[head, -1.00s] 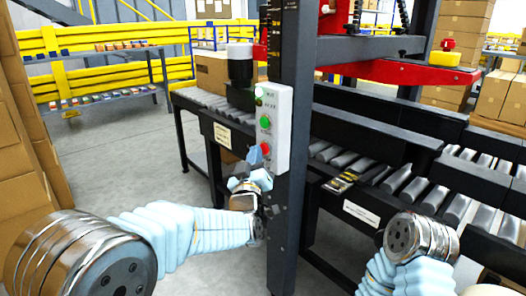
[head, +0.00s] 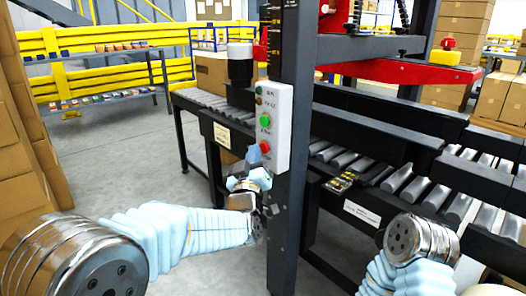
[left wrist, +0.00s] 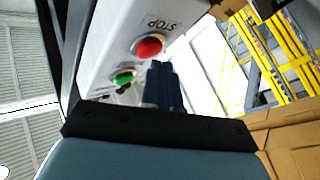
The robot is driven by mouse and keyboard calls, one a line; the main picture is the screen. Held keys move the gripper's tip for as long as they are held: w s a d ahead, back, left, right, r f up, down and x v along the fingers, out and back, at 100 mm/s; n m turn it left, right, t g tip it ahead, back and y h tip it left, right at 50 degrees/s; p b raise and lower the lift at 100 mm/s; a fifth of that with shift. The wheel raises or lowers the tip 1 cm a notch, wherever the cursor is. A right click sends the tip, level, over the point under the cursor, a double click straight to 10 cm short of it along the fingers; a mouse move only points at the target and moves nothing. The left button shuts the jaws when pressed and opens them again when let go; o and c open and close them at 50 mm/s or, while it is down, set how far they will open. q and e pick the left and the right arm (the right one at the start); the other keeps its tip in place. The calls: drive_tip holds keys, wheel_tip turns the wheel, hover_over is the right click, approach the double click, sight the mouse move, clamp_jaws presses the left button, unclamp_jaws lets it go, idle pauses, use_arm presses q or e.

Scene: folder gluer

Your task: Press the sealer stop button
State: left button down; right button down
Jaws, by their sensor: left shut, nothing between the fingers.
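The sealer's grey-white control box (head: 279,128) is fixed to a dark upright post. Its red stop button (head: 265,146) sits low on the panel, below a green button (head: 265,121). In the left wrist view the red button (left wrist: 148,47) shows beside the printed word STOP (left wrist: 161,22). My left gripper (head: 254,154) is shut and empty, its tips just beside and slightly below the red button. In the left wrist view the closed fingers (left wrist: 162,84) point toward the panel; I cannot tell whether they touch. My right gripper is out of view.
The dark post (head: 286,220) stands right of my left gripper. A roller conveyor (head: 205,104) runs behind it, with a cardboard box (head: 211,72) on it. Stacked cartons (head: 32,130) stand at the left. Open floor (head: 120,165) lies between cartons and conveyor.

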use_arm(q)
drive_tip(key=shift+s+a, duration=0.2)
drive_tip(key=shift+a, duration=0.05)
drive_tip(key=s+a+b, duration=0.2)
drive_tip(key=a, duration=0.1)
drive_tip(key=s+a+b, duration=0.1)
drive_tip(key=shift+s+a+b, duration=0.25)
drive_tip(key=shift+a+b, duration=0.15)
idle(0.5)
